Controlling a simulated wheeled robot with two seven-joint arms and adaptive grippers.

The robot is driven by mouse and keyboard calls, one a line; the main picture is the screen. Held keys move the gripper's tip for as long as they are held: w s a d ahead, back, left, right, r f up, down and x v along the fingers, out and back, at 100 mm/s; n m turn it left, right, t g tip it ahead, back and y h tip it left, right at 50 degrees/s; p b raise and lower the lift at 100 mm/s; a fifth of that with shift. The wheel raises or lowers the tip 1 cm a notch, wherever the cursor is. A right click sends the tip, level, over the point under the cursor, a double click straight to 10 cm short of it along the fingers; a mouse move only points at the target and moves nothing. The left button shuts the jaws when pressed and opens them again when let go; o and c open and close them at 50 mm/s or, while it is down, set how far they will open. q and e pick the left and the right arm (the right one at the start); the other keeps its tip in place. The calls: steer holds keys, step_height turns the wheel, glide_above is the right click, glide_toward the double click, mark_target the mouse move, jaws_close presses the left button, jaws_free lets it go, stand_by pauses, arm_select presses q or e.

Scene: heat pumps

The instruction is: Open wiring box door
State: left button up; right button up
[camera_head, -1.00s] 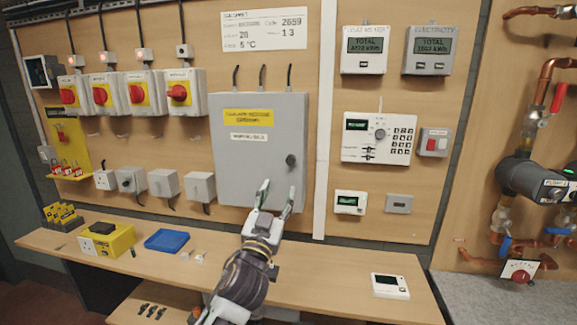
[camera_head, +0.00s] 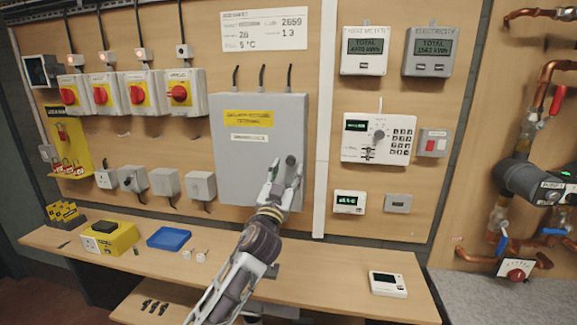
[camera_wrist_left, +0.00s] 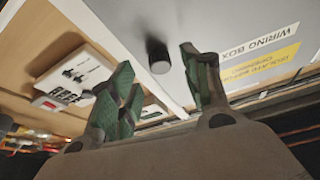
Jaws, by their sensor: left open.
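The wiring box (camera_head: 240,170) is a grey cabinet on the wooden wall panel, with a yellow label and a white label on its door. Its door looks shut. A dark round knob (camera_head: 290,160) sits on the right side of the door. My left gripper (camera_head: 286,168) is open, with its fingertips at the knob's height or just below it. In the left wrist view the knob (camera_wrist_left: 158,56) shows between and beyond the two open fingers (camera_wrist_left: 160,75), apart from them. The white "WIRING BOX" label (camera_wrist_left: 258,42) shows at the right there. My right gripper is not in view.
Below the box is a wooden bench (camera_head: 330,290) with a blue tray (camera_head: 169,238), a yellow box (camera_head: 108,238) and a white device (camera_head: 387,284). A keypad panel (camera_head: 379,138) is mounted right of the box. Red-knobbed switches (camera_head: 180,93) are at the left.

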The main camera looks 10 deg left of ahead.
arm_select(q)
steer(key=shift+x, duration=1.35)
steer(key=shift+c, duration=0.4)
jaws_close()
